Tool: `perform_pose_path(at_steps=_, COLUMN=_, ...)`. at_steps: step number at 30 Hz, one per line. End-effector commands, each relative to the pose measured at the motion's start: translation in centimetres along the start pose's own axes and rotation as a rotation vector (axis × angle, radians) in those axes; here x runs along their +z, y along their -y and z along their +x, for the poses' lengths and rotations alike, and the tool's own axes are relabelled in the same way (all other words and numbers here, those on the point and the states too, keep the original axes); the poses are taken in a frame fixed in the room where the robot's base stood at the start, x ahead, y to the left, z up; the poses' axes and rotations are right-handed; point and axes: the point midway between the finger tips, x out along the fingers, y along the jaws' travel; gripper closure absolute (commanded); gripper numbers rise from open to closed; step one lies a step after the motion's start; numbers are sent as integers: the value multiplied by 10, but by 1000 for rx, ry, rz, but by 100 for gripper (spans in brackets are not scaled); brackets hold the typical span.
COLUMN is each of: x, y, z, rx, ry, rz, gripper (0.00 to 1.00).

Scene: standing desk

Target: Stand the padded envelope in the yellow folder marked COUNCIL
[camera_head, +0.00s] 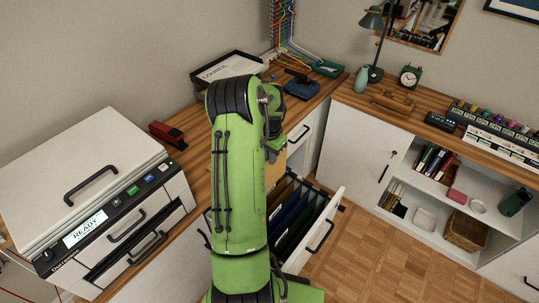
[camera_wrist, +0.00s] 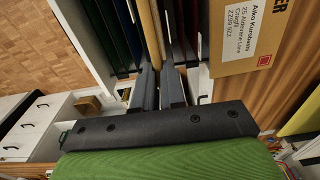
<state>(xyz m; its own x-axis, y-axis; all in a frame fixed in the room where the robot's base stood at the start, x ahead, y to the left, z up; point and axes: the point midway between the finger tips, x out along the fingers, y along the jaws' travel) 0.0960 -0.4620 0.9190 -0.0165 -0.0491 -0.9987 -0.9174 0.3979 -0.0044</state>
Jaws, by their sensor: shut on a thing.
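My gripper (camera_wrist: 172,88) is shut on a thin tan piece (camera_wrist: 150,30) seen edge-on, which looks like the padded envelope. It is above the open file drawer, whose hanging folders (camera_wrist: 122,25) show beside it. In the head view my arm hides the gripper; a tan face (camera_head: 275,168) shows just right of the arm at the drawer.
The open drawer front (camera_head: 318,235) juts over the floor, with blue and dark green folders inside. A tan labelled packet (camera_wrist: 250,40) is right of the fingers.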

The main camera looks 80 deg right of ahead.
Motion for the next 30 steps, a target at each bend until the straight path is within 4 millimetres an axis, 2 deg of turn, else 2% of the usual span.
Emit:
perform_pose_path(at_steps=3, x=2, y=0, z=16, rx=0, ry=2, rz=-1, gripper=100)
perform_pose_path(at_steps=30, x=6, y=0, z=99, rx=0, ry=1, rz=-2, gripper=100)
